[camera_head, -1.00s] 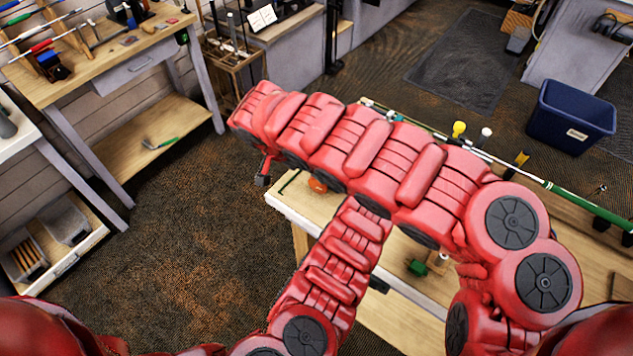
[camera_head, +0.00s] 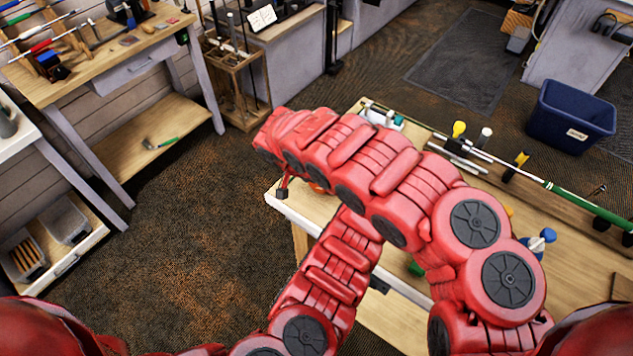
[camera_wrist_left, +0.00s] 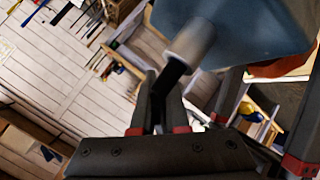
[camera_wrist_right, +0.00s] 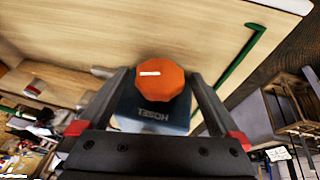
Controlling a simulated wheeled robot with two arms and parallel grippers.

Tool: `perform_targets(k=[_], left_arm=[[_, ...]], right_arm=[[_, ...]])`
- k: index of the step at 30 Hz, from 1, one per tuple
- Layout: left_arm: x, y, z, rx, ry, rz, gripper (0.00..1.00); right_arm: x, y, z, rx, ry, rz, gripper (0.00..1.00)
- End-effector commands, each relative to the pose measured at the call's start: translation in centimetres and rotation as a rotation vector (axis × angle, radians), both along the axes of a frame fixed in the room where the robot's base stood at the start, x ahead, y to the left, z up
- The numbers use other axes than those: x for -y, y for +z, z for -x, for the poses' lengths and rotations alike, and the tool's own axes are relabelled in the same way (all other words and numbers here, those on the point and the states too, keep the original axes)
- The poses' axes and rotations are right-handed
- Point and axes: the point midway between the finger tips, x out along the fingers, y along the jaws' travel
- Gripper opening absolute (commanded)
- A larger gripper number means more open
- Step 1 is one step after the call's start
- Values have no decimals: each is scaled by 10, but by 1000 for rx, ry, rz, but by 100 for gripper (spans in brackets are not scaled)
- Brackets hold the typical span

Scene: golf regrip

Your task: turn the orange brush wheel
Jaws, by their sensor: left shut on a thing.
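The orange brush wheel (camera_wrist_right: 165,91), with a white mark, sits on a blue block (camera_wrist_right: 150,117) lettered HOSEL. My right gripper (camera_wrist_right: 158,76) is open, its fingers on either side of the wheel; contact is unclear. In the left wrist view the blue block (camera_wrist_left: 245,35) has a grey tube (camera_wrist_left: 190,45), and the orange wheel (camera_wrist_left: 283,66) shows at its right. My left gripper (camera_wrist_left: 160,88) is shut on a dark piece (camera_wrist_left: 172,80) at the tube's mouth; whether it reaches inside is unclear. In the head view my arms hide most of this, leaving a sliver of orange.
The wooden workbench (camera_head: 375,311) carries a long green-gripped club (camera_head: 560,190) along its back edge, near a yellow-topped tool (camera_head: 459,130). A green bent rod (camera_wrist_right: 240,60) lies beside the block. A dark blue bin (camera_head: 570,118) stands on the floor behind. The left floor is clear.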

Motion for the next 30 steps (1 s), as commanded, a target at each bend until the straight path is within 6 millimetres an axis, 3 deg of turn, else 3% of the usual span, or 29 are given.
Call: perform_targets(k=[2, 13, 30], left_arm=[[0, 0, 0, 0, 1, -1, 0], [0, 0, 0, 0, 1, -1, 0], [1, 0, 0, -1, -1, 0, 0]], right_arm=[[0, 0, 0, 0, 0, 0, 84], [0, 0, 0, -1, 0, -1, 17], [-1, 0, 1, 83, 3, -116, 16]])
